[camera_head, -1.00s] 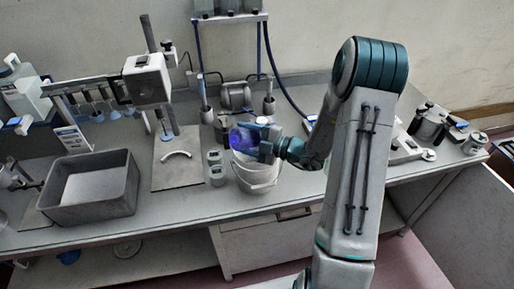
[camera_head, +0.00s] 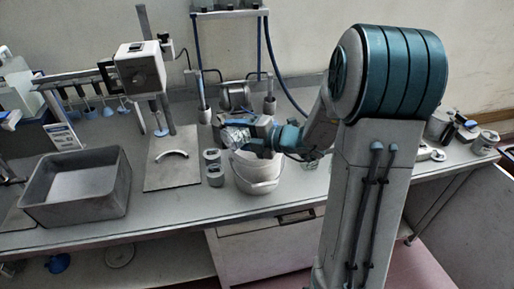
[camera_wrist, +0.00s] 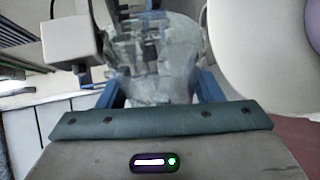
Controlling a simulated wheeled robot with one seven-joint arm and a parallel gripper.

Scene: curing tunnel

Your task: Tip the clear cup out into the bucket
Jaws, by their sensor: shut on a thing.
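The clear cup (camera_head: 236,133) is held sideways over the left part of the white bucket's (camera_head: 258,180) rim in the head view. It looks clear, with no blue showing in it. My gripper (camera_head: 252,134) is shut on it from the right. In the wrist view the see-through cup (camera_wrist: 155,50) sits between the blue fingers of my gripper (camera_wrist: 158,86). The bucket stands upright on the bench, its inside mostly hidden by the cup and gripper. A white curved surface with purple at the wrist view's right edge may be the bucket.
Two small grey containers (camera_head: 213,175) stand just left of the bucket. A stand with a white box head (camera_head: 140,70) and a grey open bin (camera_head: 75,205) are farther left. A grey metal drum (camera_head: 236,95) is behind. The bench front is clear.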

